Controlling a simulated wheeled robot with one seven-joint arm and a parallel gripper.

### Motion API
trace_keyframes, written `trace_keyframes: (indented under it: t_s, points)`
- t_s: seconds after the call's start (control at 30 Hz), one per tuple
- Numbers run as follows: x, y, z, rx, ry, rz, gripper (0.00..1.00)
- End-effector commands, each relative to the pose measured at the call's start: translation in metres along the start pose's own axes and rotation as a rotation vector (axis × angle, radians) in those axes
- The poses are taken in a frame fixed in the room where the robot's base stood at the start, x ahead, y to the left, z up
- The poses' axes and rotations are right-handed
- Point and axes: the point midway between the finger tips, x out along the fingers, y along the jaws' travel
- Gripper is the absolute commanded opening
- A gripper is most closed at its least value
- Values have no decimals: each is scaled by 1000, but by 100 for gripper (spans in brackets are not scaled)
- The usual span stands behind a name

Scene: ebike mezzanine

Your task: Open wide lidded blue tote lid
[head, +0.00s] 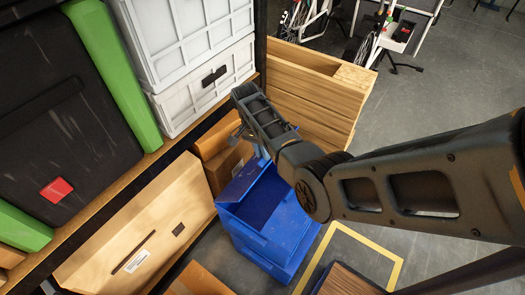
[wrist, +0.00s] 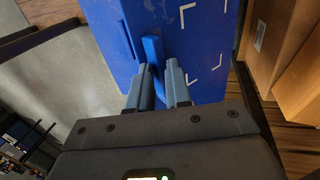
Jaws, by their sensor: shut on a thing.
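The blue tote (head: 262,243) stands on the floor below the shelving in the head view, partly hidden by my arm. In the wrist view, a broad blue panel (wrist: 205,50) with white corner marks fills the upper middle. A narrow blue lip (wrist: 153,52) sticks out from it. My gripper (wrist: 158,75) has one finger on each side of this lip and is shut on it. The fingertips are not clearly visible in the head view. I cannot tell the lid's exact angle.
Cardboard boxes (head: 228,166) sit just behind the tote. A wooden crate (head: 315,95) stands beyond it. White crates (head: 205,85) and a black case (head: 60,110) are on the shelf at left. Grey floor (head: 440,90) lies open at upper right.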

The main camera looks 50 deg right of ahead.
Motion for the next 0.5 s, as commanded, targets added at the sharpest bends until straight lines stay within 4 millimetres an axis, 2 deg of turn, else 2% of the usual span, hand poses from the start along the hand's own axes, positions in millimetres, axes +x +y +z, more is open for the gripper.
trace_keyframes:
  t_s: [0.3,0.33,0.5]
  points:
    - [-1,0,0,2,0,0,0]
    - [-1,0,0,2,0,0,21]
    - [-1,0,0,1,0,0,23]
